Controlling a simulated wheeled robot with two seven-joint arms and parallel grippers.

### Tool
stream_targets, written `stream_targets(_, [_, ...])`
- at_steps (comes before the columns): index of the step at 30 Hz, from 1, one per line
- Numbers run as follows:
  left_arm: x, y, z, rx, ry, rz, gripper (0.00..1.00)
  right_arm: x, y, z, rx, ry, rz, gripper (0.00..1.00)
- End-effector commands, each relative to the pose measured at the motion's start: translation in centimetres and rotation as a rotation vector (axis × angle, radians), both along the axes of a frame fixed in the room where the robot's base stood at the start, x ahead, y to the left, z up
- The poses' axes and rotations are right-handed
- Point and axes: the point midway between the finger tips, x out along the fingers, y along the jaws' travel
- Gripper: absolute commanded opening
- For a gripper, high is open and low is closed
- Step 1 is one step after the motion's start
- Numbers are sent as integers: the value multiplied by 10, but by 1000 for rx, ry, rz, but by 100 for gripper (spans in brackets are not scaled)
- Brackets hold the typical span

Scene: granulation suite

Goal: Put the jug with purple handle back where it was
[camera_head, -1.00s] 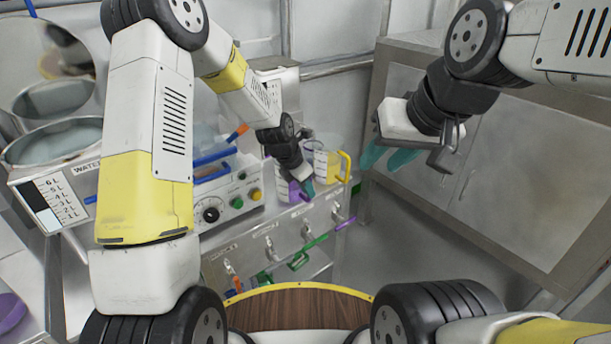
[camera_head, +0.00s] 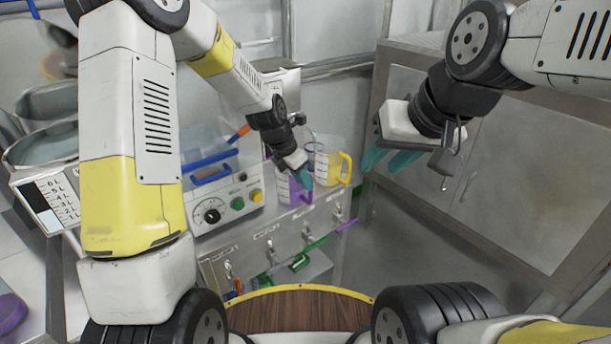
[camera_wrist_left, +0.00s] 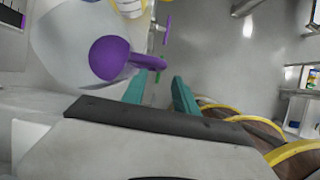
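The clear jug with the purple handle (camera_head: 283,188) stands upright on the ledge above the row of hooks. Its purple handle (camera_head: 303,194) faces right, and it also shows large in the left wrist view (camera_wrist_left: 112,58). My left gripper (camera_head: 303,174) is just above and beside this handle. In the left wrist view its two teal fingertips (camera_wrist_left: 160,82) are apart, with the handle's end just beyond them and nothing clearly held between. My right gripper (camera_head: 390,160) is open and empty, hanging in front of the grey cabinet.
A jug with a yellow handle (camera_head: 345,168) stands close to the right of the purple one. A control box (camera_head: 225,205) with knobs and buttons is on the left. Labelled hooks (camera_head: 270,250) line the front below, with a green item (camera_head: 300,262) there. The floor at right is free.

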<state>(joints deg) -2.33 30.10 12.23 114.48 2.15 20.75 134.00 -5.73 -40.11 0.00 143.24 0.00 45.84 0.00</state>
Motion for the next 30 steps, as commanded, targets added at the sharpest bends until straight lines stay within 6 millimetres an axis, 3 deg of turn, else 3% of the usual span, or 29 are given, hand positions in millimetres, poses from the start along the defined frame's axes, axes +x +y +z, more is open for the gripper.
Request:
stream_targets(6, [-9,15,41,0,-3,2,35,0,0,0,0,0,0,36])
stream_targets(12, [-15,21,59,3,-4,-7,35,0,0,0,0,0,0,36])
stream_targets(17, [-31,37,91,69,-97,-176,35,0,0,0,0,0,0,36])
stream_targets(20, [-55,56,126,166,-212,-409,35,0,0,0,0,0,0,36])
stream_targets(24, [-103,86,171,342,-381,-802,35,0,0,0,0,0,0,36])
stream_targets(30, [-178,122,212,608,-581,-1355,35,0,0,0,0,0,0,36])
